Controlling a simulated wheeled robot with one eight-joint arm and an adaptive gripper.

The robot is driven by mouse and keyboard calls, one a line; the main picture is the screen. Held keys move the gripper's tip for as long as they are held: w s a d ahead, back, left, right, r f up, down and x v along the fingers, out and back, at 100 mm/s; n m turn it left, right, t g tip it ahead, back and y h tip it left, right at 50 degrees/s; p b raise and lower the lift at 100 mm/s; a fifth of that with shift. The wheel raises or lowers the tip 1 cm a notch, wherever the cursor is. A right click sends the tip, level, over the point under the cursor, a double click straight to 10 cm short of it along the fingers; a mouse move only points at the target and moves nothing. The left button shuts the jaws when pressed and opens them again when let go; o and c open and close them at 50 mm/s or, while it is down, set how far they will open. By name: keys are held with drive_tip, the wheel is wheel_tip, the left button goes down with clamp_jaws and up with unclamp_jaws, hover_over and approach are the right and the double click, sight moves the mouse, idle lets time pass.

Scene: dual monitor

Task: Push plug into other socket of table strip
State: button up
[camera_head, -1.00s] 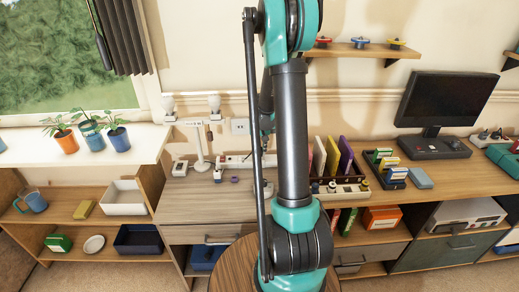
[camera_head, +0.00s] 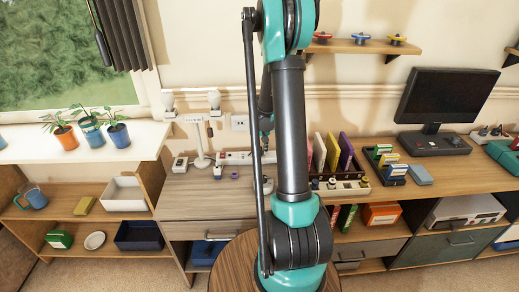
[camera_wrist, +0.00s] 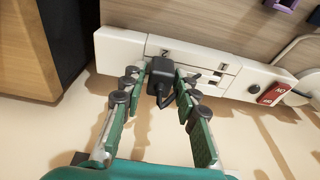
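In the wrist view, my gripper (camera_wrist: 161,70) has its two green-and-grey fingers on either side of a black plug (camera_wrist: 160,78). The fingertips appear to be against the plug's sides, with a black cable curving off its right. The plug is at the left part of the white table strip (camera_wrist: 122,50). Whether its pins are in a socket is hidden. Other socket openings show just right of the plug, and a red switch sits farther right. In the head view, the table strip (camera_head: 232,157) lies along the wall behind my arm, and my gripper is mostly hidden.
A white lamp (camera_head: 201,145) stands left of the strip. A small purple thing (camera_head: 235,175) lies in front of it on the desk. Upright books (camera_head: 333,152) and a monitor (camera_head: 446,98) stand to the right. The wall is close behind the strip.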

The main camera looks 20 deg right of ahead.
drive_tip(key=shift+o, duration=1.1)
wheel_tip(320, 180, up, 12)
drive_tip(key=s, duration=0.1)
drive_tip(key=shift+s+a, duration=0.25)
drive_tip(key=shift+s, duration=0.1)
drive_tip(key=s+a+f+n+t, duration=0.1)
drive_tip(key=s+a, duration=0.3)
drive_tip(key=s, duration=0.9)
drive_tip(key=s+a+f+n+t, duration=0.1)
drive_tip(key=s+a, duration=0.4)
drive_tip(key=s, duration=0.7)
drive_tip(key=shift+s+f+n, duration=0.35)
drive_tip(key=shift+f+n, duration=0.15)
drive_tip(key=shift+f, duration=0.45)
